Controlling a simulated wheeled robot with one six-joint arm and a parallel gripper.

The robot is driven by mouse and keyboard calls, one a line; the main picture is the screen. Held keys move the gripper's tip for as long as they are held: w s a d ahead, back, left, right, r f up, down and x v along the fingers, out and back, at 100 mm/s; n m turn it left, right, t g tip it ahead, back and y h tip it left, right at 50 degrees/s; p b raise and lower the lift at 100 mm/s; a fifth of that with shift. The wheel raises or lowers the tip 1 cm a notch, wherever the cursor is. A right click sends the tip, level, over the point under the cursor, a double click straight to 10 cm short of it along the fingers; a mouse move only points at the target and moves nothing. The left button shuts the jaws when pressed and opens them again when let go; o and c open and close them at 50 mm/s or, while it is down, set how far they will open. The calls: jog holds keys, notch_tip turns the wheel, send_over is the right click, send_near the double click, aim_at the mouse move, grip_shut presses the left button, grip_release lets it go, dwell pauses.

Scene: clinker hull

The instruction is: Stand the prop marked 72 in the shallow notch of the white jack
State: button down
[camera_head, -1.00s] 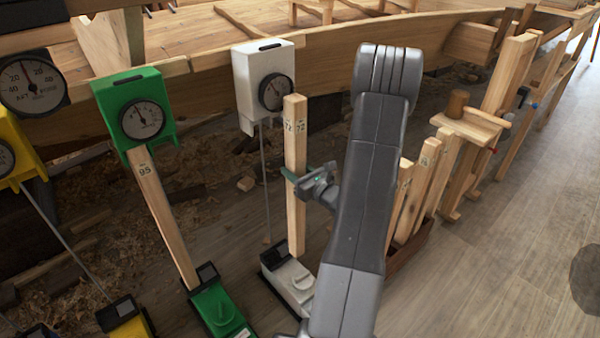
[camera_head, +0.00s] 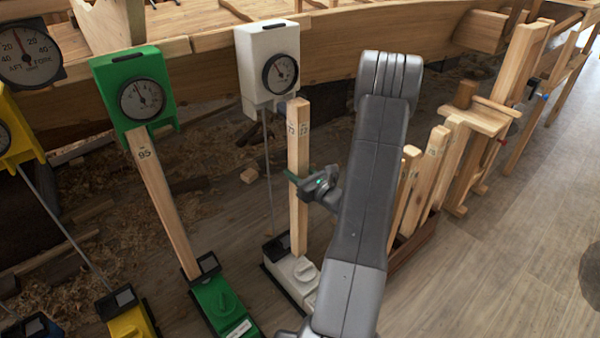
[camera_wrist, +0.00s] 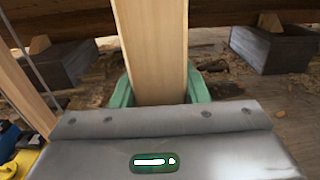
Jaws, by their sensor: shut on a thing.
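The prop marked 72 (camera_head: 298,215) stands about upright, held at mid-height by my gripper (camera_head: 298,180). In the wrist view the same prop (camera_wrist: 150,45) rises between the green fingers of my gripper (camera_wrist: 155,92). The white jack (camera_head: 290,272) is on the floor, with a dark block and a white knob on top. The prop's lower end overlaps the jack in the head view; I cannot tell whether it touches or which notch it is at. Above stands the white dial gauge (camera_head: 267,65), with the prop's top just below and right of it.
A green jack (camera_head: 222,305) at left bears the prop marked 95 (camera_head: 165,200) under a green gauge (camera_head: 135,90). A yellow jack (camera_head: 128,318) is farther left. A rack of spare props (camera_head: 425,180) is right of my arm. The hull plank (camera_head: 380,42) runs behind.

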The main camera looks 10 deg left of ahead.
jog(key=x, duration=0.7)
jog(key=shift+b, duration=0.35)
jog(key=shift+w+a, duration=0.1)
jog(key=shift+a, duration=0.05)
dwell(0.3)
jog(key=shift+f+b, duration=0.35)
jog(key=shift+b, duration=0.05)
dwell(0.4)
jog(key=shift+a, duration=0.1)
dwell(0.7)
jog(key=c, duration=0.7)
grip_release()
jog(key=shift+c, duration=0.2)
jog(key=shift+f, duration=0.1)
